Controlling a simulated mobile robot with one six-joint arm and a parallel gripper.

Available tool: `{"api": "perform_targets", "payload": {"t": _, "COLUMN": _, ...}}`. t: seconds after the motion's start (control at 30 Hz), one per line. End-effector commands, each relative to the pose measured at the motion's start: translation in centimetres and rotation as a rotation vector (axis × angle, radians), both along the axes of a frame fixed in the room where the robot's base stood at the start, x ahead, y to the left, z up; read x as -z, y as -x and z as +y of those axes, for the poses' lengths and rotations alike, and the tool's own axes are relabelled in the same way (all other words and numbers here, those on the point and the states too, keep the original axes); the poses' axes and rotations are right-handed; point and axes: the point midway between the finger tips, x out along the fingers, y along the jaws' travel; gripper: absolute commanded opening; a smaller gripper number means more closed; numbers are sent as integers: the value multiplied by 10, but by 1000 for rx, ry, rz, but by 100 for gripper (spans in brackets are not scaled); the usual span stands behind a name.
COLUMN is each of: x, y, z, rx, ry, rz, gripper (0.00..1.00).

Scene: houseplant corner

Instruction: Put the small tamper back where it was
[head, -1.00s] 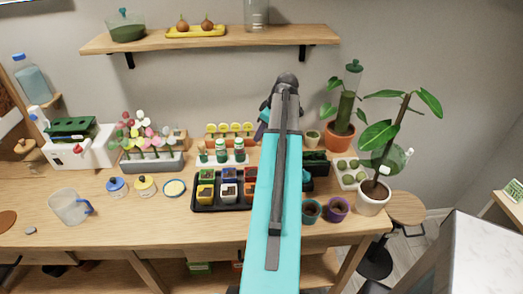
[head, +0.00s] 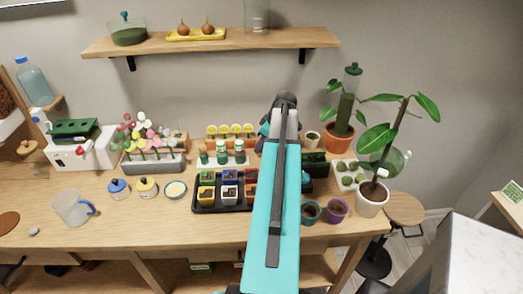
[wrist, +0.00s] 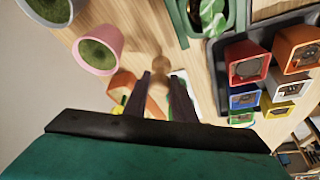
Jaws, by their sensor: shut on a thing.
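The small tamper (wrist: 158,68) shows in the wrist view as a light wooden piece with a rounded knob. My gripper (wrist: 160,82) is shut on it, with one dark finger on either side. Its lower part is partly hidden by the fingers. The tamper is held over the wooden bench (head: 130,220), near an orange thing (wrist: 123,84). I cannot tell whether the tamper touches anything beneath it. In the head view my own arm hides the tamper and the fingertips.
The black tray (head: 207,207) of coloured pots is left of my arm; it is at right in the wrist view (wrist: 216,60). Behind it stand a white rack (head: 212,165) with green-capped bottles and an orange rack (head: 212,142). A pink pot (wrist: 100,46) is close by.

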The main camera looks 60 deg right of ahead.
Motion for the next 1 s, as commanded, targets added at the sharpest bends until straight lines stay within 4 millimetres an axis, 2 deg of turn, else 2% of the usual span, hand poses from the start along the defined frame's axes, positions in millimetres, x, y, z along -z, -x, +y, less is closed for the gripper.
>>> {"api": "perform_targets", "payload": {"t": 0.3, "x": 25, "y": 1, "z": 0, "rx": 1, "ry": -3, "rz": 1, "gripper": 1}}
{"api": "perform_targets", "payload": {"t": 0.8, "x": 32, "y": 1, "z": 0, "rx": 2, "ry": -1, "rz": 0, "gripper": 1}}
{"api": "perform_targets", "payload": {"t": 0.83, "x": 32, "y": 1, "z": 0, "rx": 2, "ry": -1, "rz": 0, "gripper": 25}}
{"api": "perform_targets", "payload": {"t": 0.93, "x": 31, "y": 1, "z": 0, "rx": 2, "ry": -1, "rz": 0, "gripper": 42}}
{"api": "perform_targets", "payload": {"t": 1.0, "x": 31, "y": 1, "z": -1, "rx": 2, "ry": -1, "rz": 0, "gripper": 42}}
